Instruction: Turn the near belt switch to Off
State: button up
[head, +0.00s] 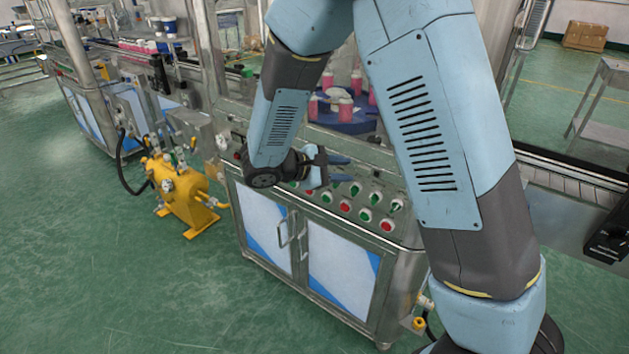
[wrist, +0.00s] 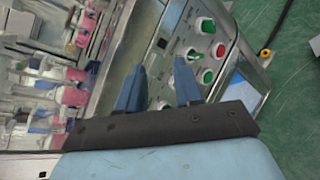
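The control panel (head: 408,228) on the front of the steel cabinet carries green selector knobs and red and green buttons. A green knob (head: 397,205) is at its right end; others (head: 376,198) (head: 355,189) sit to the left. I cannot read labels, so which is the near belt switch is unclear. My gripper (head: 349,170) is over the panel's left-middle part, with its blue fingers apart and nothing seen between them. In the wrist view the gripper (wrist: 160,64) is open, with green knobs (wrist: 204,25) (wrist: 192,53) beyond the right finger. My arm hides the panel's left part.
A red button (head: 386,226) lies beneath the knobs. Behind the panel, pink bottles (head: 345,110) stand on a blue turntable inside the machine. A yellow pump unit (head: 187,198) stands on the floor left of the cabinet. The green floor in front is clear.

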jog(key=w+a+f+n+t+y, duration=0.1)
jog(key=a+f+n+t+y, duration=0.1)
jog(key=a+f+n+t, duration=0.9)
jog(key=w+d+m+g, duration=0.2)
jog(key=w+d+m, duration=0.1)
jog(key=w, duration=0.8)
jog(key=shift+d+f, duration=0.4)
jog(key=shift+d, duration=0.25)
jog(key=shift+c, duration=0.2)
